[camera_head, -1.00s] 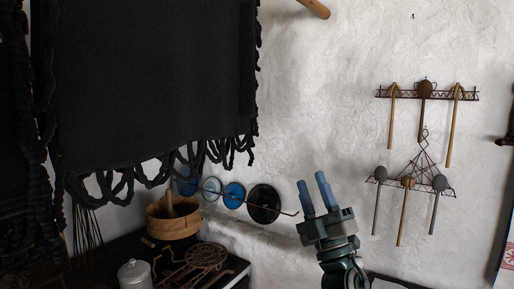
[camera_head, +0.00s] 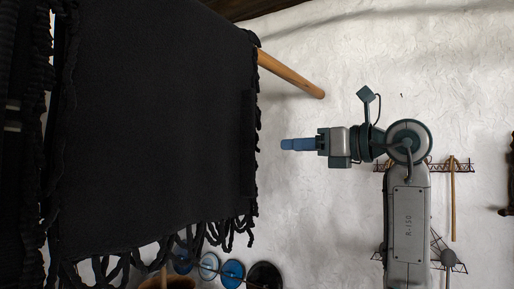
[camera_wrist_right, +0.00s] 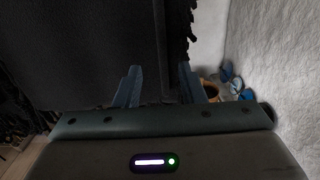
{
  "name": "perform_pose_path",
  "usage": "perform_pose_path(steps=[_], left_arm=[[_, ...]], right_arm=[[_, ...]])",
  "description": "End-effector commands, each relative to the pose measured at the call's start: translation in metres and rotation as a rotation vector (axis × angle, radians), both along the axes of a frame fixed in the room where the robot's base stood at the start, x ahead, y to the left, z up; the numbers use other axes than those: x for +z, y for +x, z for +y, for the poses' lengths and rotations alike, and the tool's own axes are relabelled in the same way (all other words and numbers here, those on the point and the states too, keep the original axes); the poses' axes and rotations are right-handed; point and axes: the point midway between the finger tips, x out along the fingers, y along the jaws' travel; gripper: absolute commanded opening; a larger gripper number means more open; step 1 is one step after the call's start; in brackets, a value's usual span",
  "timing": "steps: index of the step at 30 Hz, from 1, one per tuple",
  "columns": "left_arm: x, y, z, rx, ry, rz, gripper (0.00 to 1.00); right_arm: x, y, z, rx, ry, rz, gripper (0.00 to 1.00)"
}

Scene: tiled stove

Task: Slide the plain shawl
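The plain shawl (camera_head: 150,120) is a large black cloth with a knotted fringe, hanging at the left of the head view. A wooden pole (camera_head: 292,75) sticks out past its right edge near the top. My right gripper (camera_head: 284,144) points left at the shawl's right edge, with a small apparent gap in the head view. In the right wrist view its two blue fingers (camera_wrist_right: 160,88) are spread apart, with the dark shawl (camera_wrist_right: 80,60) behind them and its fringed edge near the right finger. Nothing shows clamped between them. My left gripper is not in view.
A rack with hanging utensils (camera_head: 453,200) is on the white wall (camera_head: 330,220) behind my right arm. Round blue lids (camera_head: 233,272) and a wooden tub (camera_head: 166,283) are below the shawl. The space right of the shawl's edge is open.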

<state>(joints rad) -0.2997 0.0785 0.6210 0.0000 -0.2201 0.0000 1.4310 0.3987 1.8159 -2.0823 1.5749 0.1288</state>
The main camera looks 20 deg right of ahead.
Motion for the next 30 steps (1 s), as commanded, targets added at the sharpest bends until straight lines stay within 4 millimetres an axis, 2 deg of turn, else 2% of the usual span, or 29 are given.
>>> perform_pose_path(steps=[5,12,18,23,30], left_arm=[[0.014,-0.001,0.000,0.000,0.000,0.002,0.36],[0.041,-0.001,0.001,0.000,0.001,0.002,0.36],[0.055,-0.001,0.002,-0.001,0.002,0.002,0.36],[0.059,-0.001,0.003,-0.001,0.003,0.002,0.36],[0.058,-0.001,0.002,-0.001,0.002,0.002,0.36]], right_arm=[[0.004,0.015,0.011,-0.004,-0.004,0.007,0.36],[0.006,0.051,0.040,-0.001,-0.003,0.008,0.36],[0.004,0.074,0.058,-0.003,-0.004,0.006,0.36],[0.002,0.083,0.064,-0.005,-0.004,0.005,0.36],[0.000,0.084,0.065,-0.005,-0.004,0.003,0.36]])
